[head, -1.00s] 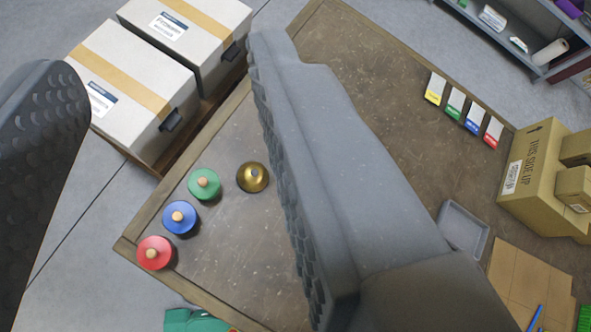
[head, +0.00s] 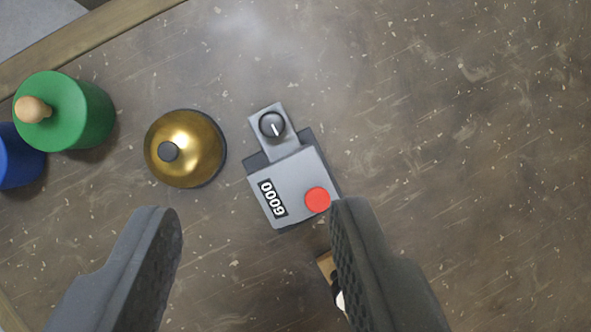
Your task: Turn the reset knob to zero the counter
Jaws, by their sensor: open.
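The counter (head: 290,190) is a small grey box on the table, in the upper middle of the view. Its reset knob (head: 272,125) is dark and round with a white pointer line, on a tab at its far end. A red round button (head: 317,199) sits near its right front corner. The dark display (head: 272,198) shows several turned digits, zeros and a 6 or 9. My gripper (head: 253,212) is open and empty. In the picture its fingers flank the counter's near end, with the knob beyond the tips. The right fingertip appears close to the button; contact cannot be told.
A brass bell (head: 184,148) stands just left of the counter. Green (head: 85,112) and blue (head: 20,160) round pieces stand further left. A small partly hidden object (head: 326,265) lies by the right finger. The table to the right is clear.

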